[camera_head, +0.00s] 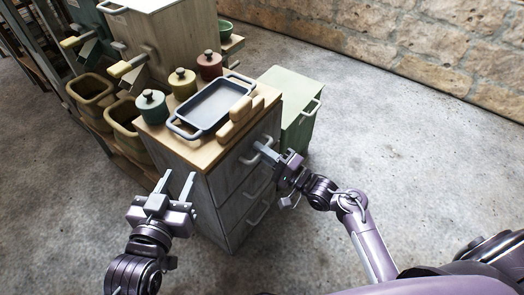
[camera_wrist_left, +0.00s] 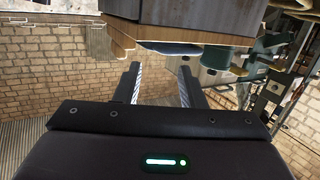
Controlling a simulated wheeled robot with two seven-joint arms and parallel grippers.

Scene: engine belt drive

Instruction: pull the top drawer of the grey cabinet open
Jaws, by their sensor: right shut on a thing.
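The grey cabinet (camera_head: 212,198) stands in the middle of the head view with a wooden top and several drawers with bar handles. The top drawer (camera_head: 237,171) looks flush with the front; I see no clear gap at its edge. My right gripper (camera_head: 268,152) is at the top drawer's handle (camera_head: 259,147) and is shut on it; its fingers partly hide the handle. My left gripper (camera_head: 180,183) is open and empty beside the cabinet's left side. In the left wrist view its two fingers (camera_wrist_left: 158,85) are spread apart with nothing between them.
On the cabinet top are a grey tray (camera_head: 211,107), wooden pieces (camera_head: 237,116) and lidded pots (camera_head: 151,106). A green cabinet (camera_head: 296,90) stands behind at the right. Bins (camera_head: 124,124) stand at the left. The floor (camera_head: 400,130) to the right is clear.

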